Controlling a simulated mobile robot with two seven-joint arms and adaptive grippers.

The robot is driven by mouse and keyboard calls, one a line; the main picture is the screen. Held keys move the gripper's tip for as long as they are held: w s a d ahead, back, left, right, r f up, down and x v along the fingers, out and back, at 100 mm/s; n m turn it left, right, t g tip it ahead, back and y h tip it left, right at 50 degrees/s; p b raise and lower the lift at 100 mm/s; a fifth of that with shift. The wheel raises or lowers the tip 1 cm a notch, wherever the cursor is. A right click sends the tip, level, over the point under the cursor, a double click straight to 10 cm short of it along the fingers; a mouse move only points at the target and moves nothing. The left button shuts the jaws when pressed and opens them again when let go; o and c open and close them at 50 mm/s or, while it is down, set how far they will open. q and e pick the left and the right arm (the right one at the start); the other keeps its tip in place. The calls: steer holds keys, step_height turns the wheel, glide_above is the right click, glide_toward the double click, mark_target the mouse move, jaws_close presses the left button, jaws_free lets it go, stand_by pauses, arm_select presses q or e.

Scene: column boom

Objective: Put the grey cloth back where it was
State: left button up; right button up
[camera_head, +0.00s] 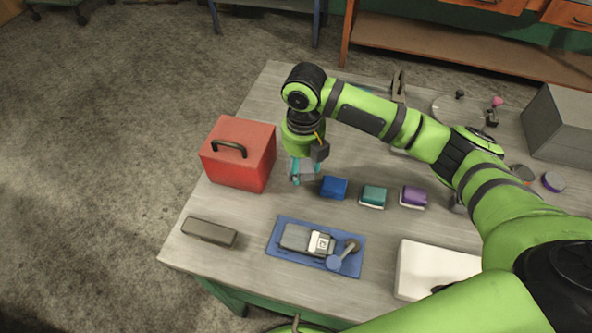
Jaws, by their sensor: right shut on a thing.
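My right gripper (304,171) points down over the table (255,205), between the red box and the row of small blocks. It is shut on a small light-grey thing (302,169), which appears to be the grey cloth. The teal fingertips partly hide it, and I cannot tell whether it touches the table. Just right of the gripper are a blue block (334,187), a teal one (373,196) and a purple one (413,196) in a row. My left gripper is not in view.
A red box (235,160) with a black handle stands close left. In front are a dark grey case (209,232), a blue mat (281,259) with a grey device, and a white box (425,267). A grey box (562,120) stands at right. My right arm crosses the table's right half.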

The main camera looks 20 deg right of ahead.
steer(key=shift+w+a+f, duration=0.4)
steer(key=shift+w+f, duration=0.05)
steer(key=shift+w, duration=0.25)
steer(key=shift+f, duration=0.25)
step_height(320, 180, down, 3)
steer(key=shift+f+p, duration=0.15)
steer(key=shift+p, duration=0.5)
steer(key=shift+f, duration=0.2)
steer(key=shift+f, duration=0.2)
steer(key=o, duration=1)
